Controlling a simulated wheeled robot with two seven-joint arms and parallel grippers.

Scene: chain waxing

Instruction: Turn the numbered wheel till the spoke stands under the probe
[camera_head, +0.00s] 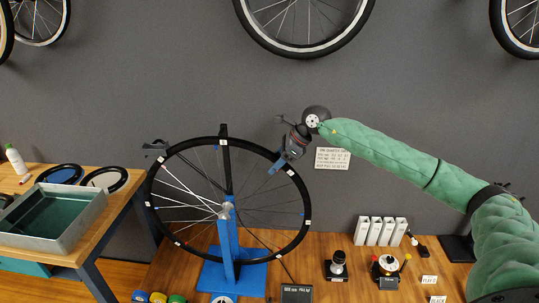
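The numbered wheel (297,177) is a black-rimmed spoked wheel with small white tags around its rim. It stands upright in a blue truing stand (229,245) on the bench. Some spokes on its left side look bright white; the others look dark. My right gripper (276,166) is at the wheel's upper right rim, with its blue fingertips at or very near the rim. Whether they are closed on it is too small to tell. A dark device (154,148) sits at the upper left rim; I cannot tell whether it is the probe. My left gripper is not in view.
A wooden table (120,208) at the left holds a grey tray (88,222) and a white bottle (15,158). White boxes (381,231), small tools and a dark display (296,293) stand on the bench right of the stand. A text card (333,158) is on the wall.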

